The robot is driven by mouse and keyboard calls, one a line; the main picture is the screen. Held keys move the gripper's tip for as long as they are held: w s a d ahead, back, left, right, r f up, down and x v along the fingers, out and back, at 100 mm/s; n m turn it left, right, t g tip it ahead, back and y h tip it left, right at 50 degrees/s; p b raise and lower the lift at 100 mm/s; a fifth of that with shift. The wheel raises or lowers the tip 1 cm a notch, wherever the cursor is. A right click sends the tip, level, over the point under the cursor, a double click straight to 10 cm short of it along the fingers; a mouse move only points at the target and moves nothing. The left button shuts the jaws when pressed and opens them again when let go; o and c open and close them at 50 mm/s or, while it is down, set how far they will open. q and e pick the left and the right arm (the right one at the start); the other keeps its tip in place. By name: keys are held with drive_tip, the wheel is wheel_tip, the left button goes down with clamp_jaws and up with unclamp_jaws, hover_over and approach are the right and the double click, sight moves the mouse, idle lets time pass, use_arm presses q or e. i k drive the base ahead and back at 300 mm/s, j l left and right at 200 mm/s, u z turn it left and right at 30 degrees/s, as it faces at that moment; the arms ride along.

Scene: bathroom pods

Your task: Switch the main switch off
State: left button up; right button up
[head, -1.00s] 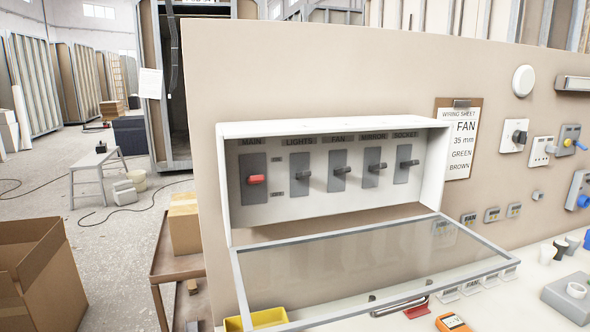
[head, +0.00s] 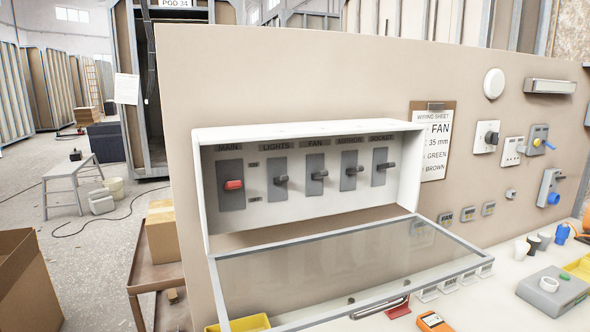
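The main switch (head: 232,184) has a red lever and sits at the left end of the row under the label MAIN. It is inside the white switch box (head: 310,128) on the beige panel. The box's clear cover (head: 340,262) hangs open, folded down toward the bench. To the right are the grey-levered switches for LIGHTS (head: 280,181), FAN (head: 316,175), MIRROR (head: 350,171) and SOCKET (head: 381,167). Neither of my grippers is in view.
A wiring sheet clipboard (head: 435,140) hangs right of the box. The bench holds a yellow bin (head: 240,323), an orange meter (head: 433,322) and a grey device (head: 553,291). A cardboard box (head: 28,283) stands at left.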

sight(235, 186)
drive_tip(key=k+l, duration=0.1)
drive_tip(key=l, duration=0.3)
drive_tip(key=k+l+u, duration=0.15)
drive_tip(key=l, duration=0.25)
drive_tip(key=k+l, duration=0.1)
drive_tip(key=l, duration=0.3)
drive_tip(key=k+l+u, duration=0.1)
drive_tip(key=l, duration=0.25)
drive_tip(key=k+l+u, duration=0.1)
drive_tip(key=l, duration=0.3)
drive_tip(key=k+l, duration=0.25)
drive_tip(key=l+u, duration=0.05)
drive_tip(key=l, duration=0.05)
